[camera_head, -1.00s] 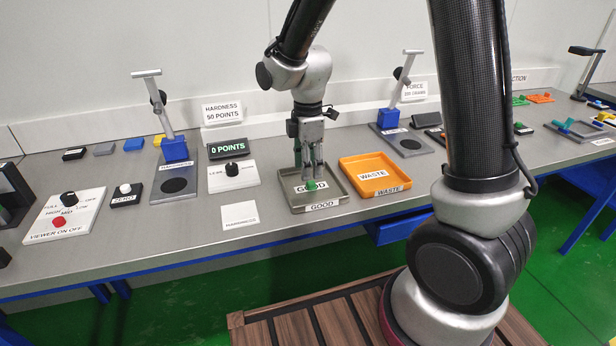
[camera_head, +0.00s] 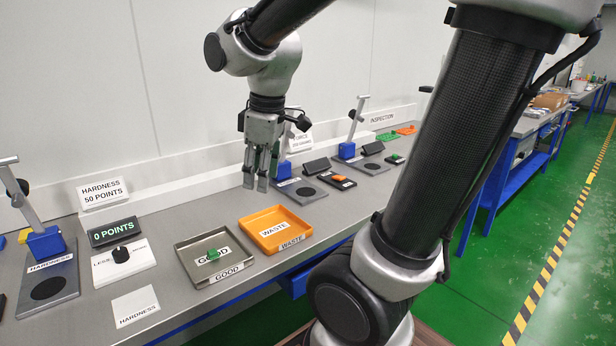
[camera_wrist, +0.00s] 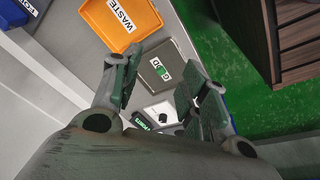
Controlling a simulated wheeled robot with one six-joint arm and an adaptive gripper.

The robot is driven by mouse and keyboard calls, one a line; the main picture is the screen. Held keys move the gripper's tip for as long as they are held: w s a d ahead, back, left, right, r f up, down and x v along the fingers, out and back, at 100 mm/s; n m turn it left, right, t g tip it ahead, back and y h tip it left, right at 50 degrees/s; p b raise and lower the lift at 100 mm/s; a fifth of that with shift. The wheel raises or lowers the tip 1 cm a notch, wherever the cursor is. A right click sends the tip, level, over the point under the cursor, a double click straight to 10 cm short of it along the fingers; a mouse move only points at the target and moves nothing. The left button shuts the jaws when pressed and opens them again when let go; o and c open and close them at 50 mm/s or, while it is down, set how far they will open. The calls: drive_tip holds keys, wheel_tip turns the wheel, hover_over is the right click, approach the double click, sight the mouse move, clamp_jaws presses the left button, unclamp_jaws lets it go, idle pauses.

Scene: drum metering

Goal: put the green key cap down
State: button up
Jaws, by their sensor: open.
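The green key cap (camera_head: 213,254) rests in the grey GOOD tray (camera_head: 196,283), on its label. It also shows in the wrist view (camera_wrist: 161,71) in the same tray (camera_wrist: 176,54). My gripper (camera_head: 256,187) is open and empty. It hangs behind the orange WASTE tray (camera_head: 256,244), above the bench and apart from the cap. In the wrist view the fingers of my gripper (camera_wrist: 152,95) are spread with nothing between them.
A hardness tester (camera_head: 47,245) with a blue block stands at the left. A black display (camera_head: 114,232) reads 0 POINTS, with a knob panel (camera_head: 124,262) before it. A force tester (camera_head: 347,150) stands further right. A white HARDNESS card (camera_head: 135,306) lies near the front edge.

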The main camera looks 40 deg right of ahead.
drive_tip(key=s+d+m+t, duration=0.1)
drive_tip(key=s+d+m, duration=0.1)
drive_tip(key=s+m, duration=0.2)
drive_tip(key=s+d+r+m, duration=0.1)
drive_tip(key=s+d+m, duration=0.2)
drive_tip(key=s, duration=0.3)
drive_tip(key=shift+r+m+t, duration=0.2)
drive_tip(key=shift+m+t, duration=0.2)
drive_tip(key=shift+m, duration=0.1)
drive_tip(key=shift+s, duration=0.1)
